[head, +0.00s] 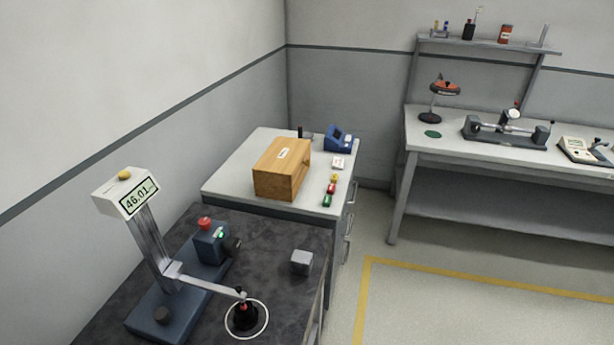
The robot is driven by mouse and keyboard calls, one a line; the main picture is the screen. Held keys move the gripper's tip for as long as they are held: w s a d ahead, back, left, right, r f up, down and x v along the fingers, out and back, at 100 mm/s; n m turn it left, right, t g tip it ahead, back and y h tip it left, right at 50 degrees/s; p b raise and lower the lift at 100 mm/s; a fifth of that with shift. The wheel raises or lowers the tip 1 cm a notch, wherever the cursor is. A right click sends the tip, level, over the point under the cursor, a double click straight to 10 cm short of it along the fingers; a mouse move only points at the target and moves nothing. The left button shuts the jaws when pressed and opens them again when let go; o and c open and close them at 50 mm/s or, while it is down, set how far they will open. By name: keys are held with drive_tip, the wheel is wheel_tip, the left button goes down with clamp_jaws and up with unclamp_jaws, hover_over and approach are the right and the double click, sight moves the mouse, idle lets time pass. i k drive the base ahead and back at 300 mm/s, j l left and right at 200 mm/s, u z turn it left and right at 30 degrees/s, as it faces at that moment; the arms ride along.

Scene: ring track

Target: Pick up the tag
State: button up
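I cannot make out for certain which thing is the tag. A small white piece with a red mark (338,162) lies on the pale top of the cabinet (232,183), between a blue device and a row of small coloured pieces. It is too small to read. A white label (283,154) also shows on top of the wooden box (282,170) on that cabinet. My gripper is not in view, so its state and its place relative to these things do not show.
A blue measuring stand (170,305) with a display reading about 46.01 stands on the dark near table (285,230), beside a grey cube (302,262). The blue device (338,138) stands at the cabinet's back. A workbench (460,148) is at right. Yellow-lined floor (440,305) is clear.

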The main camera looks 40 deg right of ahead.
sight(327, 200)
drive_tip(key=z, duration=0.8)
